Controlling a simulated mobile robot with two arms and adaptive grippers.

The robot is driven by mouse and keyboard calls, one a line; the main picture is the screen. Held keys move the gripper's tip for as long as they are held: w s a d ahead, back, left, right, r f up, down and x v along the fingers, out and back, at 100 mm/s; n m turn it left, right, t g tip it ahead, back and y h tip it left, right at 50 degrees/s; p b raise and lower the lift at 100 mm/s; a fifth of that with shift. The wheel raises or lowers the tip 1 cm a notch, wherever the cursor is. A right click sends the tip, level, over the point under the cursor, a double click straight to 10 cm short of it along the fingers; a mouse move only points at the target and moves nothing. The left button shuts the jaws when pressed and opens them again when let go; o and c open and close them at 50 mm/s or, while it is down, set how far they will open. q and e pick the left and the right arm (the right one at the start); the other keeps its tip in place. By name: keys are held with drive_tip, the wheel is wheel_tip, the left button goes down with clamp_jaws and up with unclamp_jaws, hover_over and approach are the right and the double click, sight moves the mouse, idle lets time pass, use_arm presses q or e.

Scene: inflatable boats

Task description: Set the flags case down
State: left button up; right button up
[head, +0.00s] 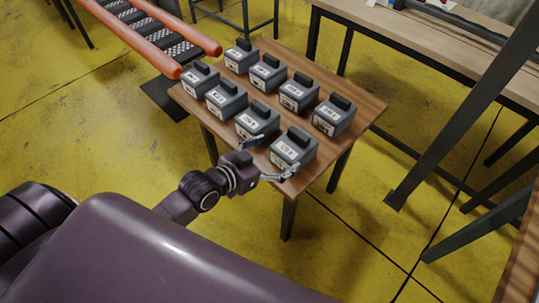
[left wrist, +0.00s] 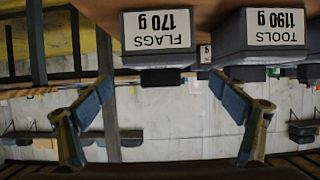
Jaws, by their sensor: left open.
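The flags case (head: 293,151) is a grey box with a black handle and a white label, standing upright on the near corner of the wooden table (head: 345,140). In the left wrist view, which is upside down, the flags case (left wrist: 158,30) reads "FLAGS 170 g" and rests on the wood. My left gripper (head: 274,157) is open and empty at the case's near side. Its spread fingers (left wrist: 161,84) show on either side of the black handle, apart from it. My right gripper is not in view.
The tools case (left wrist: 275,30) stands close beside the flags case. Several similar cases, one of them here (head: 298,93), fill the table's left and middle. Bare wood lies at the right corner.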

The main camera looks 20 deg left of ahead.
use_arm(q)
drive_tip(key=v, duration=0.3)
drive_tip(key=shift+s+a+r, duration=0.1)
drive_tip(key=shift+s+r, duration=0.05)
drive_tip(key=shift+s, duration=0.05)
idle(0.4)
drive_tip(key=s+f+n+g+y, duration=0.1)
drive_tip(key=s+f+g+y, duration=0.3)
drive_tip(key=s, duration=0.6)
drive_tip(key=s+f+n+g, duration=0.1)
drive_tip(key=s+f+g, duration=0.3)
drive_tip(key=s, duration=0.5)
drive_tip(key=s+f+g, duration=0.1)
drive_tip(key=s+f, duration=0.1)
drive_tip(key=f, duration=1.2)
drive_tip(key=s+f+g, duration=0.2)
drive_tip(key=f, duration=1.1)
drive_tip(key=s+a+f, duration=0.3)
drive_tip(key=s+f, duration=1.1)
drive_tip(key=s, duration=0.2)
drive_tip(key=shift+f+g+y, duration=0.15)
drive_tip(key=shift+g+y, duration=0.15)
drive_tip(key=shift+g, duration=0.1)
